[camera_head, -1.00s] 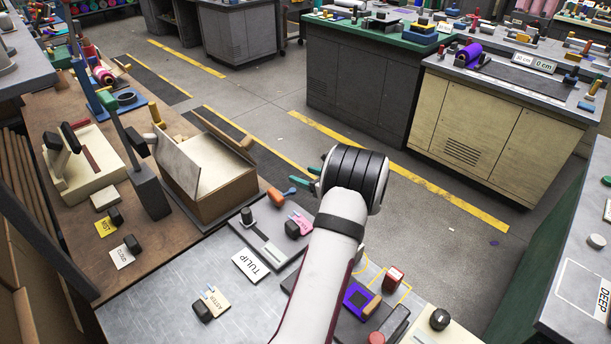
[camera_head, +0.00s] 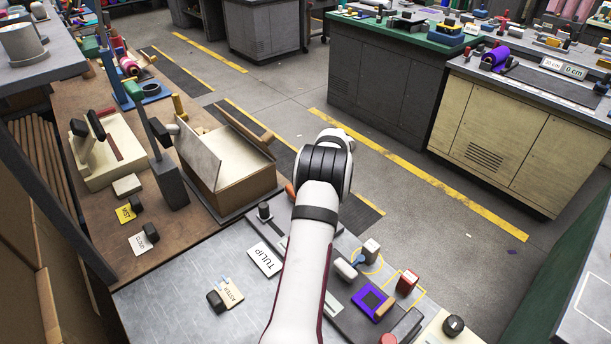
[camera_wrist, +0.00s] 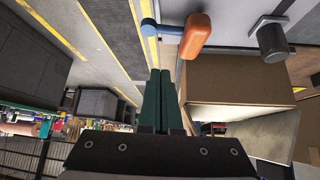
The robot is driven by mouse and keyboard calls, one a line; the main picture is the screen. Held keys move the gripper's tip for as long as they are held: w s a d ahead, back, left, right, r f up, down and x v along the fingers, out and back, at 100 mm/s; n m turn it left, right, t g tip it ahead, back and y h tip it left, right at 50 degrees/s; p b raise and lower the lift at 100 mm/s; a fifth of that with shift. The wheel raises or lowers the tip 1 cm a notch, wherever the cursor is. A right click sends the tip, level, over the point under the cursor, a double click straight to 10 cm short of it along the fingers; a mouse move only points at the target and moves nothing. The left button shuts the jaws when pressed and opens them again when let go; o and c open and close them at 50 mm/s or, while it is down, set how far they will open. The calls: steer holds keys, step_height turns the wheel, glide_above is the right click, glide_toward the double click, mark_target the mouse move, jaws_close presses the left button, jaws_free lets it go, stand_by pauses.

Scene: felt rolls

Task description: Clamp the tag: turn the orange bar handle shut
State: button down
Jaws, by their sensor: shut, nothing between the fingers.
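In the wrist view, the orange bar handle (camera_wrist: 196,36) is a rounded orange grip on a blue arm with a round blue end, at the top. In the head view only a sliver of it (camera_head: 289,190) shows left of my arm. My gripper (camera_wrist: 159,74) has its green fingers together and empty, pointing up the wrist view, below and left of the handle with a visible gap in the picture. My arm hides the gripper in the head view. The TULIP tag (camera_head: 267,259) and ASTER tag (camera_head: 227,294) lie on the grey bench. Any tag at the clamp is hidden.
A brown open-lidded box (camera_head: 243,181) stands left of my arm; its side shows close to the fingers in the wrist view. A dark post (camera_wrist: 270,38) stands right of the handle. A purple square frame (camera_head: 371,302) and red block (camera_head: 407,281) are at right. Floor beyond is open.

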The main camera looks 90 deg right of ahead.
steer(key=x, duration=0.7)
steer(key=shift+s+a+f, duration=0.1)
steer(key=shift+a+f, duration=0.05)
steer(key=shift+f, duration=0.05)
steer(key=shift+s+a, duration=0.5)
steer(key=shift+a, duration=0.2)
steer(key=shift+s+a, duration=0.5)
steer(key=shift+a, duration=0.2)
